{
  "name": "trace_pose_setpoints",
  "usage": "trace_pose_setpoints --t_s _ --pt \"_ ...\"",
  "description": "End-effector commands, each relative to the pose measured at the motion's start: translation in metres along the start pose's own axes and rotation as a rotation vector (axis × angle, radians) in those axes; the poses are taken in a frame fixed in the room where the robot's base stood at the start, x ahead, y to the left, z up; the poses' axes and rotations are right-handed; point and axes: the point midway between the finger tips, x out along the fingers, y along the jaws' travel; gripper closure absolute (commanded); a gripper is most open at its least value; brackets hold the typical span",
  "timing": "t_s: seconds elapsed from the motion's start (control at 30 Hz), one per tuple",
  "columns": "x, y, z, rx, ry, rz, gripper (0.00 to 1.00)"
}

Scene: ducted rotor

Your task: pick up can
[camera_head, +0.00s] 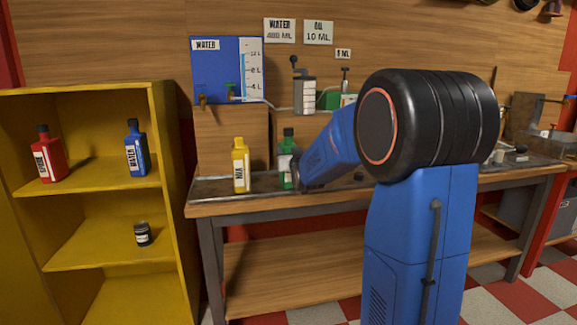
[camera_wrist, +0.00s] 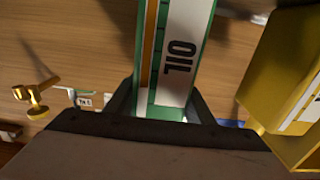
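A green bottle (camera_head: 287,162) with a white label stands on the workbench, partly hidden by my arm. In the wrist view, the green bottle (camera_wrist: 180,45) reads "OIL" and lies between the two dark fingers of my gripper (camera_wrist: 162,95). The fingers are close along both sides of it; whether they press on it I cannot tell. In the head view, my gripper (camera_head: 298,176) is at bench height, at the bottle's right side. A small dark jar (camera_head: 142,235) with a pale label sits on the middle shelf of the yellow cabinet, far from my gripper.
A yellow bottle (camera_head: 240,165) stands just left of the green one, and close right in the wrist view (camera_wrist: 285,75). Red (camera_head: 49,158) and blue (camera_head: 136,150) bottles stand on the cabinet's upper shelf. A brass tap (camera_wrist: 37,95) shows at the wrist view's left.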

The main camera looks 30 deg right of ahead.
Motion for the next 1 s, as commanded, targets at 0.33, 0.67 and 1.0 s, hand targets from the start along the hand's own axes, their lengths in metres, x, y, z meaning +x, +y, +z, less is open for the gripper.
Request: trace_pose_setpoints --t_s 0.33,0.67,1.0 --pt "0.000 0.000 -0.002 0.000 0.003 0.000 1.00" --pt "0.000 0.000 -0.038 0.000 0.006 0.000 1.00" --pt "0.000 0.000 -0.089 0.001 0.005 0.000 1.00"
